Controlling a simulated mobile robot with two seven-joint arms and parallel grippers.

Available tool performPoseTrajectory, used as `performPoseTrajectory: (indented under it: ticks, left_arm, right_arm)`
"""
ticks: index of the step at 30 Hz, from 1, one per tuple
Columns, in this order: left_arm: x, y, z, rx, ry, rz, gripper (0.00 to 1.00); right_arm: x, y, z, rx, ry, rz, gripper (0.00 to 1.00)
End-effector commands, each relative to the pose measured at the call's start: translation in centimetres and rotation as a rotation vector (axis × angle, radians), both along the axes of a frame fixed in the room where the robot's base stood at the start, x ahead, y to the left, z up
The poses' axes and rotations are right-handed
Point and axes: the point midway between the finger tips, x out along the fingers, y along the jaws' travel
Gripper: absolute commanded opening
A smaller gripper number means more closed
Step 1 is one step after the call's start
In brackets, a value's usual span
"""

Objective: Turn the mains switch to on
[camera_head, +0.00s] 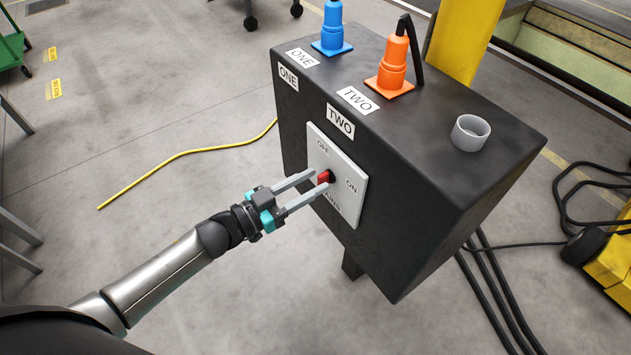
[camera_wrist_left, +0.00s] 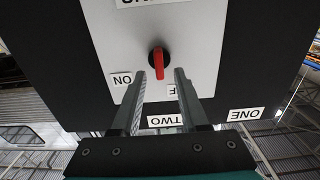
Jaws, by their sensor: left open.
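The mains switch has a red handle (camera_head: 324,178) on a black knob, set in a light grey plate (camera_head: 350,208) on the front of a black box. The plate carries OFF, ON and MAINS labels. In the left wrist view, which is upside down, the red handle (camera_wrist_left: 159,65) points toward the partly hidden OFF label. My left gripper (camera_head: 319,180) is open in front of the plate, with its fingertips on either side of the handle. In the wrist view a gap shows between the handle and both fingers (camera_wrist_left: 166,76). My right gripper is not in view.
The black box (camera_head: 420,215) has a blue plug (camera_head: 333,32), an orange plug (camera_head: 393,66) with a black cable, and an empty grey socket (camera_head: 470,133) on top. A yellow cable (camera_head: 190,152) lies on the floor. The floor left of the box is mostly clear.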

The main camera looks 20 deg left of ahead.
Motion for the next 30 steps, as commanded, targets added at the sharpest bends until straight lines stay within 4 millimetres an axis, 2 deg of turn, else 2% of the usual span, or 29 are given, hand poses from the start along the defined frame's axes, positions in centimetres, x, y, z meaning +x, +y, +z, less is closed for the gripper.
performPoseTrajectory:
  ticks: [6,15,27,30]
  left_arm:
    - [1.17,-0.94,-0.02,0.0,0.0,0.0,0.44]
    - [1.27,-0.99,-0.01,0.001,0.001,0.0,0.44]
    - [1.25,-0.96,-0.02,0.001,0.001,0.0,0.0]
    - [1.24,-0.96,-0.02,0.001,0.001,0.0,0.0]
  right_arm:
    - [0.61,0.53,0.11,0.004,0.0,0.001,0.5]
    - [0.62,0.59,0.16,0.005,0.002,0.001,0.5]
    - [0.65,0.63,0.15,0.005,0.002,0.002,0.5]
    - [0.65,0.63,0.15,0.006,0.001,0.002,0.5]
